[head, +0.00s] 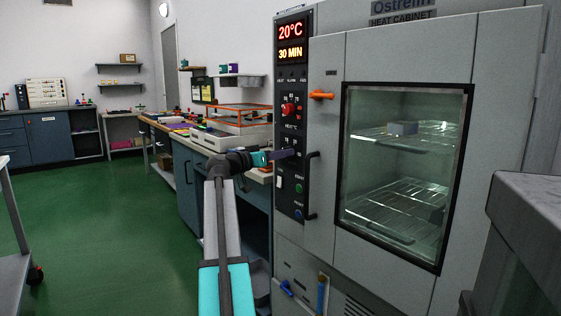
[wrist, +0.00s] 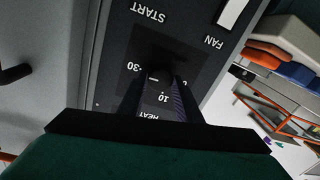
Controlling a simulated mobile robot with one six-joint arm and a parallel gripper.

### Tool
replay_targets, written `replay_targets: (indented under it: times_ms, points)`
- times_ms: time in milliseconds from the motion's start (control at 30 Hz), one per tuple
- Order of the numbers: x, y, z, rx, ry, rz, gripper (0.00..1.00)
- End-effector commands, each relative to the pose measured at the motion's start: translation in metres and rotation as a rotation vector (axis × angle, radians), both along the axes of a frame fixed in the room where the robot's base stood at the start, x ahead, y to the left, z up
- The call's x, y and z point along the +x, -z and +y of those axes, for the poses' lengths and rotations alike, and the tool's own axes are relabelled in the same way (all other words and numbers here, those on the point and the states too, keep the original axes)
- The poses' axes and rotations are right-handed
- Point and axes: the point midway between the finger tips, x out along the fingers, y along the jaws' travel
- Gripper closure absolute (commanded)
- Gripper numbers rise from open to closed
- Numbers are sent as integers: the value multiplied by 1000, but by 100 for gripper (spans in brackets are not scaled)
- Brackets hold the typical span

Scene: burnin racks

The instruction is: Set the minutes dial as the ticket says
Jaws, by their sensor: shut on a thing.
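The heat cabinet (head: 410,50) has a black control panel (head: 291,100) on its left. Its red display (head: 290,31) reads 20°C and its amber display (head: 291,53) reads 30 MIN. My gripper (head: 294,153) reaches the panel below the red HEAT dial (head: 288,110). In the wrist view my gripper (wrist: 158,84) is shut on the dark minutes dial (wrist: 155,62), which is mostly in shadow. Marks 30 and 10 show beside the dial, upside down. The dial's pointer is hard to make out. I cannot make out a ticket.
An orange door latch (head: 321,95) and a black door handle (head: 311,185) are close right of my gripper. A green START button (head: 299,188) and a blue button (head: 298,214) sit below. A workbench (head: 190,138) stands to the left; green floor (head: 110,230) is clear.

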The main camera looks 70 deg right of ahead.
Motion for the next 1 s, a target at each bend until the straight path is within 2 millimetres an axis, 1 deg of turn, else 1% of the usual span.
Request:
replay_targets:
  times_ms: [200,567,600,667,700,1000]
  points:
    - [1,-1,-2,-27,-6,-34,91]
    - [2,-1,-2,-29,-7,-40,91]
    - [2,-1,-2,-29,-8,-39,67]
    - [2,-1,-2,-28,-6,-39,57]
    - [2,-1,-2,-28,-6,-39,50]
    - [1,0,0,-26,-4,-39,50]
